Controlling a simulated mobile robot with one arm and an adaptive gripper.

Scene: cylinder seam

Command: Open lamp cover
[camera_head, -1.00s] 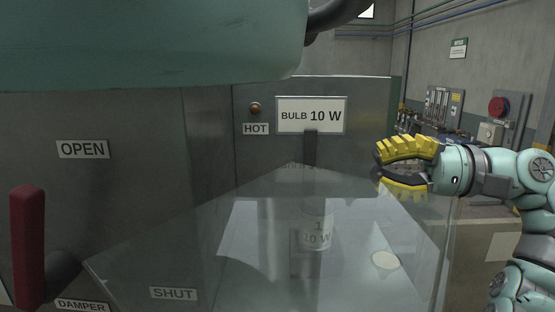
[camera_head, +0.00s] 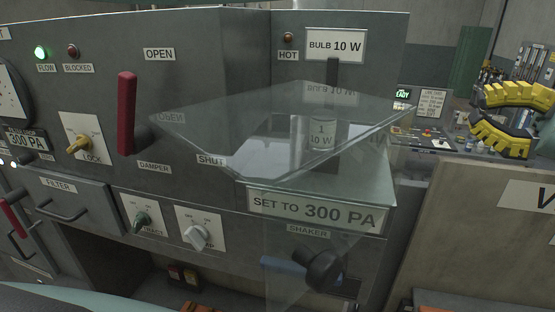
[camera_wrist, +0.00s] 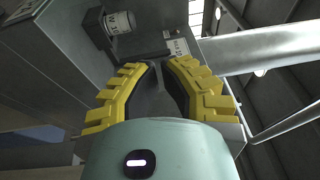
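A clear see-through cover (camera_head: 262,165) juts out from the grey cabinet in the head view. Through it I see a pale cylinder marked 1, 10 W (camera_head: 324,132), beside a dark upright bar (camera_head: 332,80) under the BULB 10 W sign (camera_head: 336,45). The cylinder also shows at the upper left of the wrist view (camera_wrist: 119,23). I cannot tell the cover's hinge or latch. My gripper (camera_head: 482,117), with yellow ridged fingers, is at the far right of the head view, apart from the cover.
A red damper lever (camera_head: 127,112) stands left of the cover. A black knob (camera_head: 325,269) sticks out below it, under the SET TO 300 PA sign (camera_head: 318,210). A yellow lock knob (camera_head: 78,144) is further left. A workbench with items (camera_head: 440,145) is behind at right.

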